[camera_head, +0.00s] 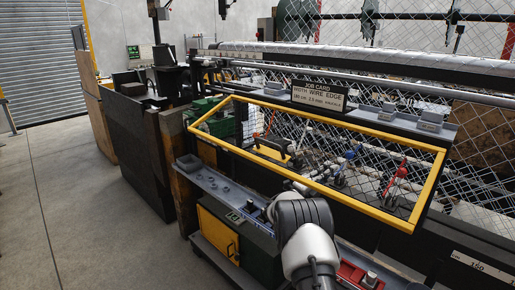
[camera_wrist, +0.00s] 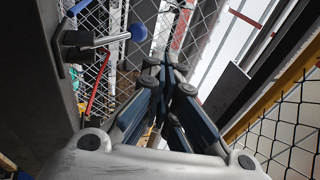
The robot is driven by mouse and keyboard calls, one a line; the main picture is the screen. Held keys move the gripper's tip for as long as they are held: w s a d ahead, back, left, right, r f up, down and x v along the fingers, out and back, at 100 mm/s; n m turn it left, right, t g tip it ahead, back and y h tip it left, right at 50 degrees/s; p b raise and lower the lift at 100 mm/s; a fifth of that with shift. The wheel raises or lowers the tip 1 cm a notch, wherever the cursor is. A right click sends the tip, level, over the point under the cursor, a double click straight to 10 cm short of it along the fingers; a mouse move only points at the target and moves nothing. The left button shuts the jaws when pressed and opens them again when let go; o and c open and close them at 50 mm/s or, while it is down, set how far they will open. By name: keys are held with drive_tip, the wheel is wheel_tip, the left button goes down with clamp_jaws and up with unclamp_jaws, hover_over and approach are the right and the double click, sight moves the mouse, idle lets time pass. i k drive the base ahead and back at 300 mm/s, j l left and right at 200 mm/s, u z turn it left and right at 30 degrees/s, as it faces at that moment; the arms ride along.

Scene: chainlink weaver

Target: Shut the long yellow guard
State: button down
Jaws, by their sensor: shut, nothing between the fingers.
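The long yellow guard (camera_head: 428,191) is a yellow frame with wire mesh on the front of the machine. In the head view its lower bar stands out towards me from the upper bar, so it looks tilted outward. In the wrist view a yellow bar with dark mesh, apparently the guard (camera_wrist: 284,91), runs along the right. My gripper (camera_wrist: 168,72) is shut and empty, its fingertips together left of that bar with a visible gap. In the head view my wrist is in front of the guard's lower bar and the fingers are mostly hidden.
Behind the guard are red-handled (camera_head: 396,180) and blue parts. A job card sign (camera_head: 319,95) stands above it. A grey shelf (camera_head: 222,192), a yellow cabinet door (camera_head: 218,236) and a red tray (camera_head: 357,276) lie below. Open floor (camera_head: 70,200) is at left.

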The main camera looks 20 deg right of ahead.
sight(408, 227)
drive_tip(key=j, duration=0.5)
drive_tip(key=k+j, duration=0.15)
drive_tip(key=j, duration=0.8)
drive_tip(key=k, duration=0.05)
